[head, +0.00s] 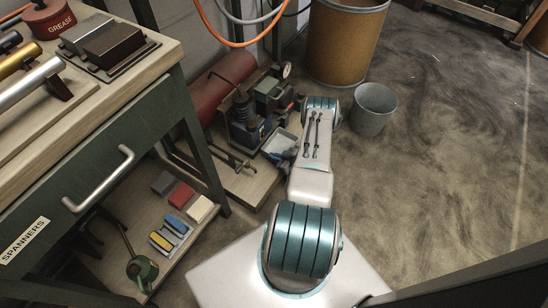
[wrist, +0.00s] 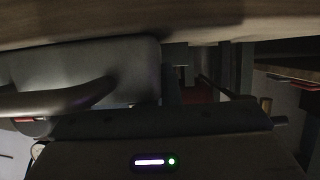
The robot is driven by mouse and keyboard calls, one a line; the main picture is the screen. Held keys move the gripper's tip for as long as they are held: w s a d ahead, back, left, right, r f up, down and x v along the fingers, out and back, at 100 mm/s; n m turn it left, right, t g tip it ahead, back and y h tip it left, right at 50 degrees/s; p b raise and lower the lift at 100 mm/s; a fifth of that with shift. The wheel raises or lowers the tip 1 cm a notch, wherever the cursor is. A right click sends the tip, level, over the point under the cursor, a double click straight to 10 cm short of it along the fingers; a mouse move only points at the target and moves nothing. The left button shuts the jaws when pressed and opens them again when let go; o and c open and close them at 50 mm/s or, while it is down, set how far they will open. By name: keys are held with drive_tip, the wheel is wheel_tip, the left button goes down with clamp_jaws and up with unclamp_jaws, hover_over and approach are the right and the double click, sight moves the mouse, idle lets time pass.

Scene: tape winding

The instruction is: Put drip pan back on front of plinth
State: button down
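The plinth (head: 247,190) is a low wooden board on the floor, with the machine (head: 245,120) on it. A light grey, shallow tray (head: 279,143), which looks like the drip pan, shows at the plinth's right side, partly hidden by my arm. My arm reaches over the floor beside the plinth, and my gripper is hidden in the head view. In the dark wrist view, a grey rounded shape (wrist: 85,68) with a curved bar lies close in front, under a wooden surface (wrist: 120,22). I cannot tell whether it is the pan, and my fingertips are not clear.
A grey bucket (head: 374,110) and a large brown drum (head: 345,42) stand beyond my arm. A green workbench (head: 110,160) stands at the left, with a low shelf of blocks and an oil can (head: 142,271). The floor at the right is clear.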

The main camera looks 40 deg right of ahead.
drive_tip(key=c, duration=1.6)
unclamp_jaws()
drive_tip(key=shift+c, duration=0.2)
drive_tip(key=shift+r+p, duration=0.25)
drive_tip(key=shift+p, duration=0.15)
drive_tip(key=p+v, duration=0.3)
drive_tip(key=v, duration=0.9)
drive_tip(key=shift+d+f, duration=0.1)
